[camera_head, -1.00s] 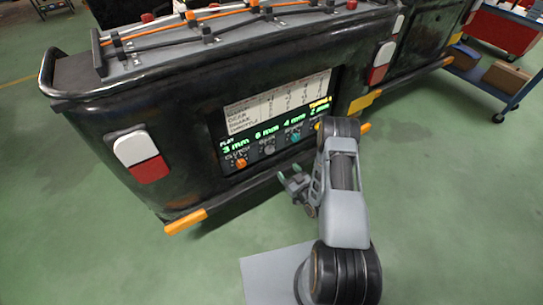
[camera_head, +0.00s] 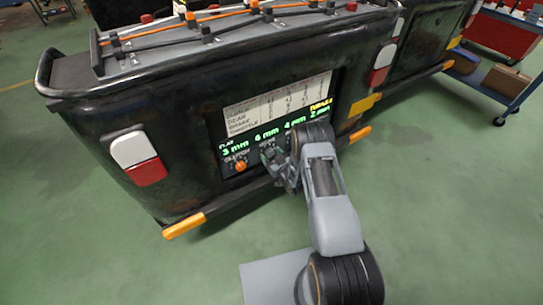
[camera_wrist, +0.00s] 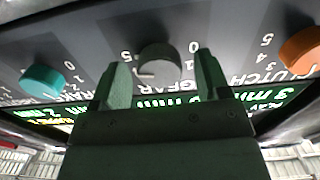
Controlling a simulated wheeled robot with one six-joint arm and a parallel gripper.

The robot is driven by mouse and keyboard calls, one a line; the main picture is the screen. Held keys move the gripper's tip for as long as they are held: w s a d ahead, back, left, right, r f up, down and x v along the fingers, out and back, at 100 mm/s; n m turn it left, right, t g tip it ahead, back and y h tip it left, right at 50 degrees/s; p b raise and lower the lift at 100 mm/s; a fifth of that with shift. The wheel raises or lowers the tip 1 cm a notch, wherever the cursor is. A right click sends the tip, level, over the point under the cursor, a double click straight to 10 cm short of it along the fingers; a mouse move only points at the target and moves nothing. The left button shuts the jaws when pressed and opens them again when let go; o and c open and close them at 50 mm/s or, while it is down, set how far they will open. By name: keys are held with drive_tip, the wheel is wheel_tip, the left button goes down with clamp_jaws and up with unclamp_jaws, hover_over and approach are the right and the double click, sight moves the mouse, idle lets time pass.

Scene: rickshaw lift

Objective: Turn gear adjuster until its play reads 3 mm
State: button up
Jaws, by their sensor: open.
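The grey gear adjuster knob (camera_wrist: 160,60) sits on the dark panel, with GEAR printed upside down by it in the wrist view. My gripper (camera_wrist: 164,78) is open, its two fingers on either side of the knob and pointing at the panel; I cannot tell whether they touch it. In the head view my gripper (camera_head: 279,168) is at the panel and largely hides the gear knob. The green play readout (camera_head: 265,135) above it appears to read 6 mm.
The orange clutch knob (camera_wrist: 300,50), reading 3 mm, and the teal brake knob (camera_wrist: 42,80), reading 4 mm, flank the gear knob. A printed chart (camera_head: 277,103) is above the readouts. An orange-tipped bumper (camera_head: 185,224) juts out below.

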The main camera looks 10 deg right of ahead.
drive_tip(key=shift+w, duration=0.15)
drive_tip(key=c, duration=0.9)
